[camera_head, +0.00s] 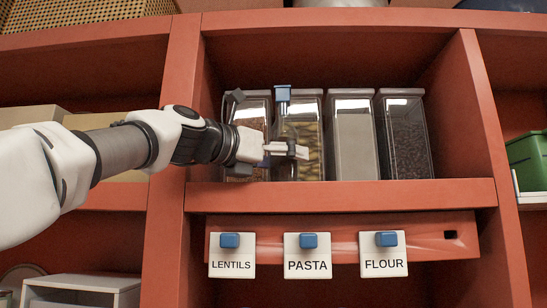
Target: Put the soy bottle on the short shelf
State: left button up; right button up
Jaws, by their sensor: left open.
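No bottle marked as soy can be made out. Several clear canisters stand upright in a row on the red shelf (340,194). The leftmost canister (255,108) is partly hidden by my gripper. Beside it are one with yellowish-brown pieces (303,115), one with pale contents (351,135) and one with dark grains (405,140). My left gripper (285,150) is open in front of the two left canisters. Contact with them cannot be told. A small blue piece (282,93) shows above the gripper; what it belongs to is unclear. My right gripper is not in view.
Tags with blue clips reading LENTILS (231,258), PASTA (307,258) and FLOUR (384,255) hang on a red rail below the shelf. Upright panels close the bay on both sides. A green bin (528,160) stands at the far right. Little room shows between canisters.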

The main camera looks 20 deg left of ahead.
aim_at(272, 162)
pick_arm(q)
jog(key=s+b, duration=0.1)
jog(key=s+a+b, duration=0.1)
jog(key=b, duration=0.1)
jog(key=s+f+b, duration=0.1)
jog(key=b, duration=0.1)
jog(key=shift+a+f, duration=0.1)
jog(key=shift+a, duration=0.3)
jog(key=r+b+v, duration=0.1)
jog(key=b+v, duration=0.3)
jog(key=v, duration=0.4)
jog(key=shift+s, duration=0.2)
jog(key=shift+w+r, duration=0.1)
jog(key=shift+r, duration=0.05)
jog(key=shift+a, duration=0.1)
